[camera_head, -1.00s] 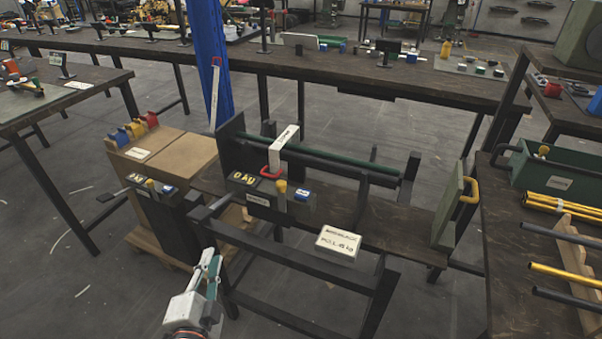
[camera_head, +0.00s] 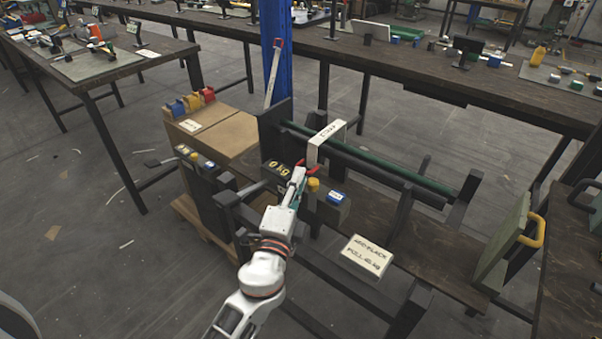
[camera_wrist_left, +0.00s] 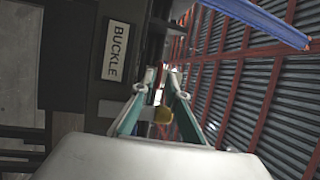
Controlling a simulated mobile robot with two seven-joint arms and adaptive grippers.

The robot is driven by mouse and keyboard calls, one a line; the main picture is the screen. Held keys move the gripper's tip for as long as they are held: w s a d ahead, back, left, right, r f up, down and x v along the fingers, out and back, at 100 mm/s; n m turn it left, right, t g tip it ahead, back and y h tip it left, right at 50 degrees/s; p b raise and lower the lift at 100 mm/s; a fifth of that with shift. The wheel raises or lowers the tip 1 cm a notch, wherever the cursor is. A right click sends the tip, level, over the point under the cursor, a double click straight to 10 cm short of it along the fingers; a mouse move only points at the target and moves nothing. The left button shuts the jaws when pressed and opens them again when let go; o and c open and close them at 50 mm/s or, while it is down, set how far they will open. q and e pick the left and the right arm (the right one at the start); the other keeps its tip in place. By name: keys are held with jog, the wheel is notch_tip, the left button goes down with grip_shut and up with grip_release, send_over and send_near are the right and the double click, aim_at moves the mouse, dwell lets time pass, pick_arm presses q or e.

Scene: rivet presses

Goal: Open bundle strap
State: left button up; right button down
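The bundle strap (camera_head: 325,142) is a white labelled band arching over the dark and green tubes on the rack. A red loop (camera_head: 312,161) sits at its lower front end, beside a dark box with a "0 kg" display (camera_head: 276,169). My left gripper (camera_head: 300,173) is at this box, close to the red loop and a yellow knob (camera_head: 313,185). In the left wrist view, its fingers (camera_wrist_left: 161,75) stand apart, with red showing between them and the yellow knob (camera_wrist_left: 163,115) nearby. Contact with the loop cannot be made out. A "BUCKLE" label (camera_wrist_left: 117,50) is beside the fingers. My right gripper is out of view.
A blue button box (camera_head: 336,196) and a cream sign (camera_head: 367,257) are on the rack's front. A blue post (camera_head: 277,70) stands behind. Cardboard boxes (camera_head: 230,137) are at the left. A green panel with a yellow handle (camera_head: 531,232) is at the right.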

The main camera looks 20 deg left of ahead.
pick_arm(q)
jog(key=shift+w+r, duration=0.1)
jog(key=shift+w, duration=1)
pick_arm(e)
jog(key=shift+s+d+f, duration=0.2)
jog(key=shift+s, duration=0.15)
